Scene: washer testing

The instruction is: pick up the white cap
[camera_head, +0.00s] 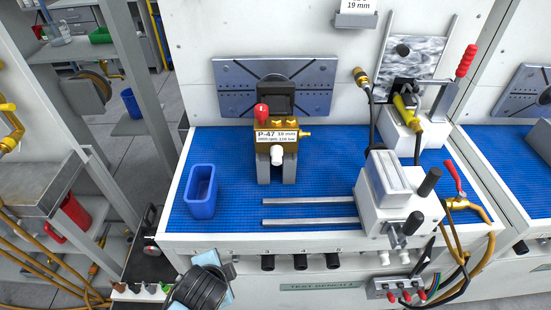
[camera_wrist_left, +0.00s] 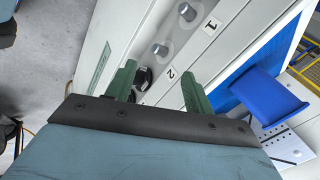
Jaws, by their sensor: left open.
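A white cap (camera_head: 277,155) sits at the front of the brass valve (camera_head: 277,131), below its P-47 label, on the test bench. My left gripper (camera_wrist_left: 160,76) is open, with its two green fingers apart and nothing held between them. In the head view the left gripper's end (camera_head: 228,268) is at the bench's lower front edge, to the left of and below the valve and apart from the cap. The white cap on the valve is not seen in the left wrist view. My right gripper is not in view.
A blue bin (camera_head: 201,191) stands left on the blue mat (camera_head: 240,215); it also shows in the left wrist view (camera_wrist_left: 262,97). Two metal rails (camera_head: 308,201) and a white-grey device (camera_head: 398,205) are at right. Black knobs (camera_head: 300,262) line the bench front.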

